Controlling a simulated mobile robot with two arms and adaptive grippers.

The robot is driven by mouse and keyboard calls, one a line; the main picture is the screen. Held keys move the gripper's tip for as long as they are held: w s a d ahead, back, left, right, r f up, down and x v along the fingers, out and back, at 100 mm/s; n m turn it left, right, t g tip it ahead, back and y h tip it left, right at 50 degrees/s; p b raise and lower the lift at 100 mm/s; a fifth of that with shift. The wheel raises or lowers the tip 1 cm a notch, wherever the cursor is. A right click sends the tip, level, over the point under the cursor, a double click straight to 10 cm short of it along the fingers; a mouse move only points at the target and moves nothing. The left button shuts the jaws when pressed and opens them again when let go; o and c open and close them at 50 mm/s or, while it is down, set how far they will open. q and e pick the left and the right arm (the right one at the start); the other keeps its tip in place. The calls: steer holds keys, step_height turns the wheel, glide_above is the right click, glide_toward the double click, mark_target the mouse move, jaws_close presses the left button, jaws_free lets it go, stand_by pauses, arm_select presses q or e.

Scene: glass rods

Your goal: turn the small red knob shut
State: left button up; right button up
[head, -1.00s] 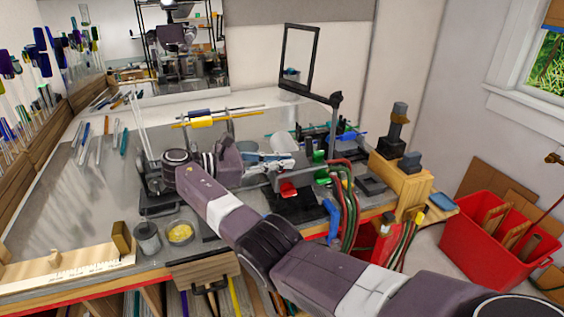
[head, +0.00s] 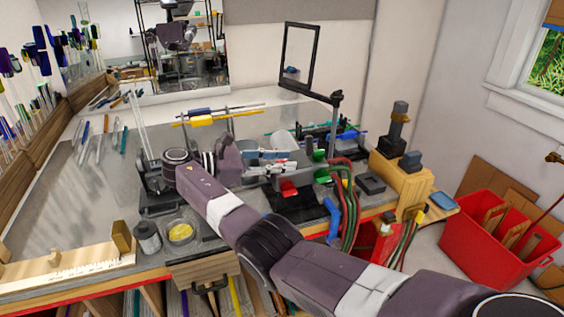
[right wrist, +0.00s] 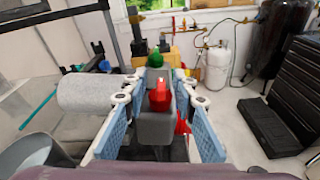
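The small red knob (right wrist: 160,97) stands upright on a grey block in the right wrist view. A green knob (right wrist: 155,60) stands behind it. My right gripper (right wrist: 157,92) is open, with its blue-padded fingers on both sides of the red knob and a gap showing at each side. In the head view my right gripper (head: 272,161) is over the burner block and largely hides the small red knob. A larger red part (head: 288,188) shows below the fingers, and a green knob (head: 318,155) shows to their right. My left gripper is not in view.
A pale cylinder (right wrist: 93,92) lies close left of the fingers. Hoses (head: 347,205) hang at the bench's front edge. A wooden block (head: 401,183) stands to the right. Rods on a holder (head: 215,118) are behind.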

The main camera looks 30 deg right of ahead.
mark_target(282, 160)
step_height(282, 160, up, 10)
steer(key=shift+f, duration=0.15)
